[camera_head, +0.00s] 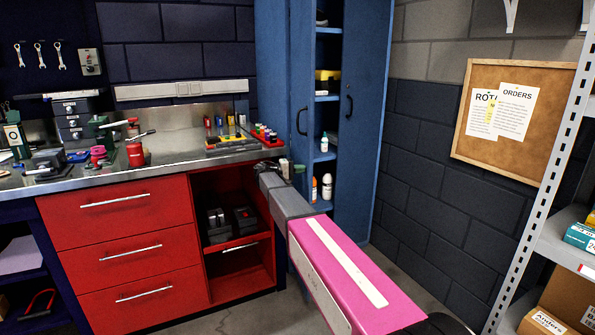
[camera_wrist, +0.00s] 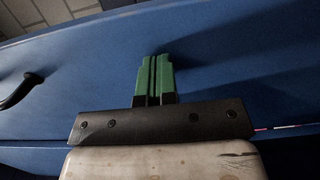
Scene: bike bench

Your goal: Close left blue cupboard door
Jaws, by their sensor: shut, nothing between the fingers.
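The blue cupboard stands at the back, with shelves (camera_head: 323,98) showing in the gap between its doors. The left blue door (camera_head: 283,75) is partly open, with a dark handle (camera_head: 302,121) near its free edge. The right blue door (camera_head: 366,130) also stands open. My gripper (camera_head: 298,172) is low in front of the left door. In the wrist view its green fingers (camera_wrist: 155,78) are together and empty, against a blue door surface (camera_wrist: 230,65). A dark handle (camera_wrist: 18,90) shows at the left there. I cannot tell whether the fingertips touch the door.
A red drawer unit (camera_head: 130,250) under a metal worktop (camera_head: 180,150) stands left of my gripper. Bottles (camera_head: 327,187) stand on a low cupboard shelf. A corkboard (camera_head: 515,120) hangs at the right, near a grey rack (camera_head: 550,160). Some floor is clear beside the right door.

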